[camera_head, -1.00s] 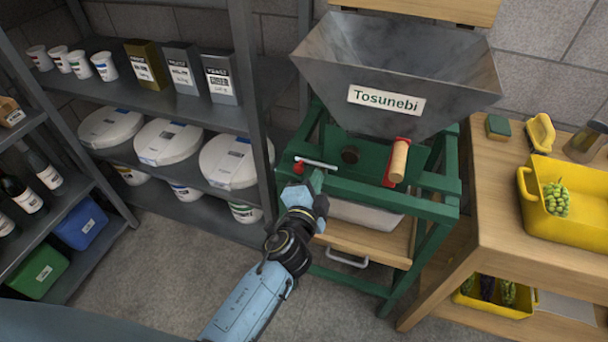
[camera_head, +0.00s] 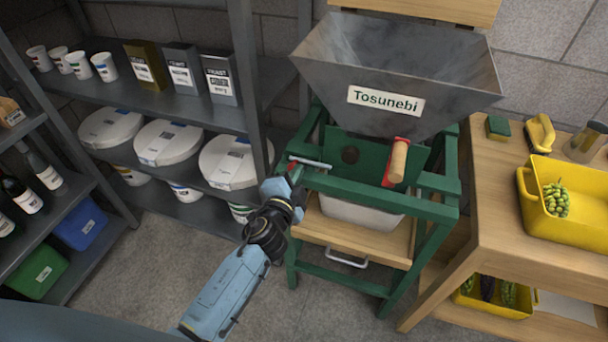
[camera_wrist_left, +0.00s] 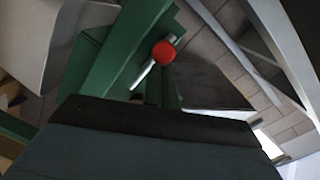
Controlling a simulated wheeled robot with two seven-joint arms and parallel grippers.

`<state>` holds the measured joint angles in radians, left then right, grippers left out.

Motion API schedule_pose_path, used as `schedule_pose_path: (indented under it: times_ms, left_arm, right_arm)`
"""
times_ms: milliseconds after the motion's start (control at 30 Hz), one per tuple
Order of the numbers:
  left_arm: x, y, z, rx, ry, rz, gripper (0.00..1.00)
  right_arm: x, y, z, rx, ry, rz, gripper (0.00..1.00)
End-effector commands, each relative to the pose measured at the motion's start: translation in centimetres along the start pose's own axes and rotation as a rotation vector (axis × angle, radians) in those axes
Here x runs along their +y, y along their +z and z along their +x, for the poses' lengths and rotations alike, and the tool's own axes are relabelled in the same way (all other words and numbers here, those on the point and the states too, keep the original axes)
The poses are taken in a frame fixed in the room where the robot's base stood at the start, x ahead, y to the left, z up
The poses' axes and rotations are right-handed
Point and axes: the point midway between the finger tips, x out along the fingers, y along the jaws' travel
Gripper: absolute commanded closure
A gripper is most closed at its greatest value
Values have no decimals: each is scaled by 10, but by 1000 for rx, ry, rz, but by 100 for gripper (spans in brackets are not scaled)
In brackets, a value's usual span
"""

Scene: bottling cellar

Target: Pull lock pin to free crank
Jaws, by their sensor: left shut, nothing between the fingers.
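The grape crusher has a grey metal hopper (camera_head: 395,75) labelled "Tosunebi" on a green frame (camera_head: 375,192). Its crank has a red arm and a wooden handle (camera_head: 398,160) at the front. The lock pin (camera_head: 312,163) is a thin metal rod at the frame's upper left corner. In the left wrist view its red knob (camera_wrist_left: 163,52) and bare shaft (camera_wrist_left: 143,76) stand out ahead of the gripper. My left gripper (camera_head: 293,178) is shut and empty, just below and left of the pin. Whether it touches the pin cannot be told. My right gripper is out of view.
A grey shelf post (camera_head: 262,150) stands close to the left of my gripper, with white lidded tubs (camera_head: 232,162) behind it. A wooden table (camera_head: 510,195) with a yellow crate (camera_head: 540,223) stands at the right. The floor in front is clear.

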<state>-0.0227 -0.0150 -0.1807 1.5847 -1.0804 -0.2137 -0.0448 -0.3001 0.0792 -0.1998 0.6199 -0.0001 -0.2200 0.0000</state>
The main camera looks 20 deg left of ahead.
Motion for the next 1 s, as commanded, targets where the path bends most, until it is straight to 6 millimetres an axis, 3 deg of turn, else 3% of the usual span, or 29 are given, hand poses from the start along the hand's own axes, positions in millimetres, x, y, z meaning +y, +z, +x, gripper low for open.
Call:
schedule_pose_path:
  times_ms: [100, 467, 567, 733, 1000]
  left_arm:
    - [-8, 13, 0, -2, 0, 1, 100]
    - [-7, 13, 0, -3, 0, 0, 100]
    - [-7, 4, -1, 0, 0, -1, 100]
    - [-7, -30, -7, 5, 2, -4, 100]
    - [-5, -28, -65, 3, 4, 0, 100]
  right_arm:
    - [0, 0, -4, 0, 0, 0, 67]
    - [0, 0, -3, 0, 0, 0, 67]
    - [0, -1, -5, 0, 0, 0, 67]
    - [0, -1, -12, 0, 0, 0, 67]
    - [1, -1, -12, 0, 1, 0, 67]
